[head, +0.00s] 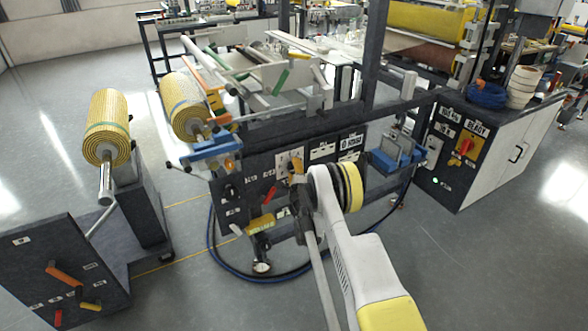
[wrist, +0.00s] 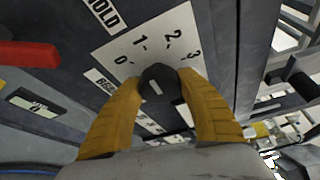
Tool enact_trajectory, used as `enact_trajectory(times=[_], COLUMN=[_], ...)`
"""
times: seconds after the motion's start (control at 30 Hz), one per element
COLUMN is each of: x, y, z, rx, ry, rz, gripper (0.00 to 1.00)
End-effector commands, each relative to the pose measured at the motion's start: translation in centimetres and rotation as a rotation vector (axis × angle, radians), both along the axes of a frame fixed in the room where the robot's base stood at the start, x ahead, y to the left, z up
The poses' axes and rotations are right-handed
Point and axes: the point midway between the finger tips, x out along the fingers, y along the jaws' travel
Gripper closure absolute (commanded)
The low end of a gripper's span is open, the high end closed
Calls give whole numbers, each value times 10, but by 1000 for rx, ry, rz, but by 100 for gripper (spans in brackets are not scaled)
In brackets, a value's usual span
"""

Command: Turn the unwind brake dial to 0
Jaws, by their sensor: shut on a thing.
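The unwind brake dial (wrist: 157,90) is a dark round knob with a short pale mark on its face. It sits on a white scale plate (wrist: 166,36) numbered 0 to 3 in the wrist view. The 0 lies left of the knob and the 3 to its upper right; I cannot tell which number the mark points to. My gripper (wrist: 162,80) has its two yellow fingers shut on the knob, one on each side. In the head view my gripper (head: 297,171) is at the dark panel, and the arm mostly hides the dial.
A red handle (wrist: 28,53) sticks out left of the plate, apart from my fingers. A label reading HOLD (wrist: 103,14) is above it. In the head view, a blue cable (head: 232,268) lies on the floor below the panel. Open floor (head: 190,295) lies at the front left.

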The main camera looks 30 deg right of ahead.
Motion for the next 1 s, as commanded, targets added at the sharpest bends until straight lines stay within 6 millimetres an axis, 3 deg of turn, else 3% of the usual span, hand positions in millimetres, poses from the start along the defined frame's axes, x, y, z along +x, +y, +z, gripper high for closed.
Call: enact_trajectory(times=[0.5,0.53,0.6,0.87,1.0], x=[0,0,0,0,-10], y=[-1,-1,-1,0,3], z=[1,1,1,0,1], rx=[-17,-16,-16,-16,-16], ry=[-1,0,0,0,0], rz=[0,0,0,-1,-1], gripper=[86,47,33,33,33])
